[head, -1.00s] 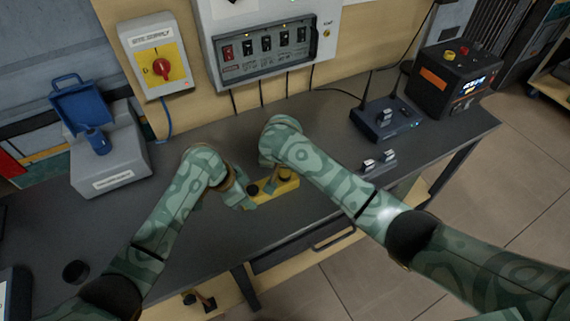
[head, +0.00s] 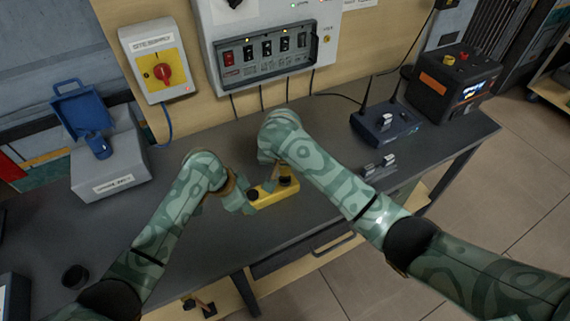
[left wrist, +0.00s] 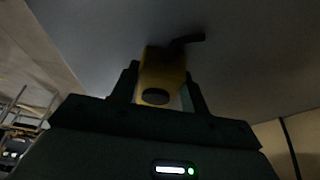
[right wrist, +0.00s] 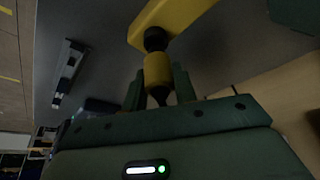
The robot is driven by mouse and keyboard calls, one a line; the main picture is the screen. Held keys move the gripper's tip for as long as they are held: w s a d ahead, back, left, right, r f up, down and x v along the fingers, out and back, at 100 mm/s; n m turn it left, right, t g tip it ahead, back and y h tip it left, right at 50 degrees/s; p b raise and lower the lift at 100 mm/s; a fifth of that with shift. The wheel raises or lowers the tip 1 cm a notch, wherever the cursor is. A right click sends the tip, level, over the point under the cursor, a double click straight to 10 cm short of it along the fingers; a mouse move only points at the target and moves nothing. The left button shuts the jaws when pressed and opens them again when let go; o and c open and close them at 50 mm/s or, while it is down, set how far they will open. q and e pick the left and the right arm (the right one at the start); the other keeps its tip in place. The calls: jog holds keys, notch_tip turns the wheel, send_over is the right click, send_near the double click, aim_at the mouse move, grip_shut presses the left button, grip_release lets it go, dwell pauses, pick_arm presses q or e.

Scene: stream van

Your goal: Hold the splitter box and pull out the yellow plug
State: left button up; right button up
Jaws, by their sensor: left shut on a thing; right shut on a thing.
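The yellow splitter box (head: 275,198) lies on the dark bench top, with a black round socket at its left end. My left gripper (head: 240,200) is shut on that end of the box. The left wrist view shows the yellow box (left wrist: 163,75) between both fingers. In the right wrist view the yellow plug (right wrist: 158,72) is between the fingers, in line with a black socket on the box (right wrist: 172,18). Whether it is still seated is hard to tell. The right forearm partly hides the plug in the head view.
A grey case with a blue open lid (head: 110,165) stands at the left. A blue router with antennas (head: 385,125) and an orange-black power unit (head: 452,82) stand at the right. Small connectors (head: 378,165) lie nearer. A switch panel (head: 265,55) hangs behind.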

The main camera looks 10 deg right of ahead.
jog(key=shift+r, duration=0.15)
jog(key=shift+r, duration=1.4)
pick_arm(q)
jog(key=o, duration=1.3)
jog(key=shift+c, duration=0.2)
